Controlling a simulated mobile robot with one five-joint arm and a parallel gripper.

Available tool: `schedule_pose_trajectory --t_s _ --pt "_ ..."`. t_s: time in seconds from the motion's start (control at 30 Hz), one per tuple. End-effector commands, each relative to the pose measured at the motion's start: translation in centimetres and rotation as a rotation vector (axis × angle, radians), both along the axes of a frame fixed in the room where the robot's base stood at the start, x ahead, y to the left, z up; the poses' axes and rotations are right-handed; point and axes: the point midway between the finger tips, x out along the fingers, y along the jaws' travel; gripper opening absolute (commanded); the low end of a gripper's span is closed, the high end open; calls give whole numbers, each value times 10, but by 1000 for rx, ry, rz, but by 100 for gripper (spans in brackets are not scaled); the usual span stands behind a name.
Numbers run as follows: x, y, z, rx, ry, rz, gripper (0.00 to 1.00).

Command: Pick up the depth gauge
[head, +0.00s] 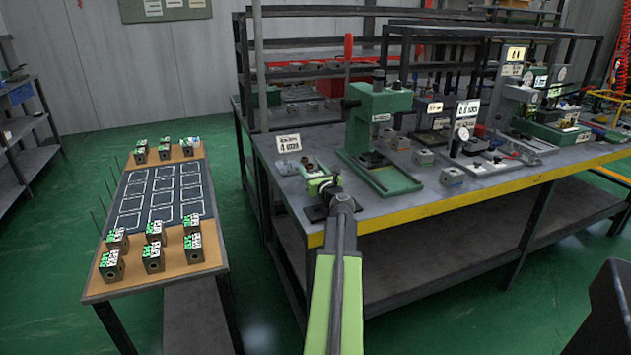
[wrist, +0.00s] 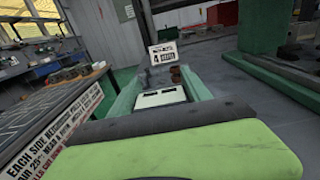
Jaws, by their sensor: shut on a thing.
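My gripper (head: 322,184) is over the near left corner of the large workbench in the head view. In the wrist view its two green fingers (wrist: 161,88) are closed around a pale piece with dark marks, which appears to be the depth gauge (wrist: 160,98). Only its upper face shows between the fingers; the rest is hidden. In the head view the held piece is too small and too covered by my gripper to make out. I cannot tell whether it touches the bench.
A sign with a 4 (head: 288,143) stands behind my gripper, with small brown parts beside it. A green press (head: 378,125) stands close on the right. A table with several valve blocks (head: 153,257) and a dark marked mat (head: 160,197) is at left.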

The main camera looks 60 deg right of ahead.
Motion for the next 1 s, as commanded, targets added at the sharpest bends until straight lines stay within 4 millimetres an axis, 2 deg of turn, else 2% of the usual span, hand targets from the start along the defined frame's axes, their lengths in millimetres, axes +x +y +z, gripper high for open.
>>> schedule_pose_trajectory --t_s 0.27,0.47,0.6,1.0 --pt "1 1 4 0 0 1 9" --pt "1 1 27 0 0 2 9" --pt "1 1 51 0 0 2 9" --pt "-69 -57 101 0 0 0 9"
